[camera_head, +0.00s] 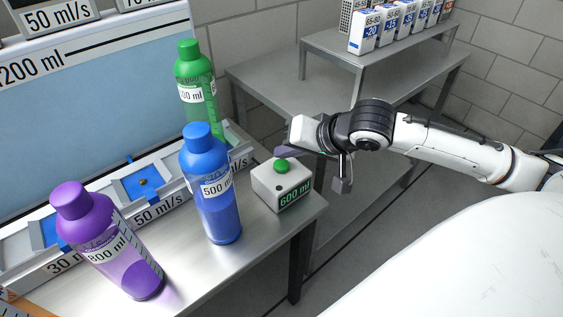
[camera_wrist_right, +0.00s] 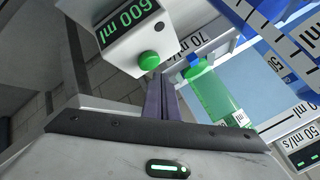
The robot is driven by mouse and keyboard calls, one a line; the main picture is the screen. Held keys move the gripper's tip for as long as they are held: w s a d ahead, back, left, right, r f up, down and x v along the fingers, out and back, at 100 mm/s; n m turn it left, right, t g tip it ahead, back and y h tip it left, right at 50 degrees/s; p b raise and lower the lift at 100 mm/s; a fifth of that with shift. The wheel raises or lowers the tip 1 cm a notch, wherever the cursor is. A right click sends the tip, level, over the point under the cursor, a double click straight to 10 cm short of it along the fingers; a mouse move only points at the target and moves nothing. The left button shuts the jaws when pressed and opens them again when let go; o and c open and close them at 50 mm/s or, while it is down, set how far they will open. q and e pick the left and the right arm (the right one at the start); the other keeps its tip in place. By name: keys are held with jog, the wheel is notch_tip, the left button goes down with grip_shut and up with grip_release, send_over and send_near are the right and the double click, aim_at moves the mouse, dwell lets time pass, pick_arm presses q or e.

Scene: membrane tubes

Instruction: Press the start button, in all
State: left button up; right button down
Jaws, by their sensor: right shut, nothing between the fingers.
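The start button (camera_head: 281,166) is a green dome on top of a white box (camera_head: 268,190) whose display reads 600 ml, at the table's right corner. In the right wrist view the button (camera_wrist_right: 149,60) and the box (camera_wrist_right: 117,48) with its display show at the upper middle. My right gripper (camera_head: 281,152) reaches in from the right, its fingers just above the button in the head view; I cannot tell whether they touch it. In the wrist view its two dark fingers (camera_wrist_right: 161,98) are together and empty, their tips beside the button. My left gripper is out of view.
Purple 800 ml (camera_head: 105,240), blue 500 ml (camera_head: 212,190) and green (camera_head: 195,85) bottles stand left of the box. Behind them is a labelled rack (camera_head: 165,190) with blue squares. A grey shelf table (camera_head: 275,80) with several small boxes stands behind.

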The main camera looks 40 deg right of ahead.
dwell(0.6)
jog(key=shift+f, duration=0.15)
jog(key=shift+f, duration=0.3)
dwell(0.4)
jog(key=shift+f, duration=0.55)
dwell(0.4)
jog(key=shift+r+p, duration=0.95)
jog(key=shift+p, duration=0.5)
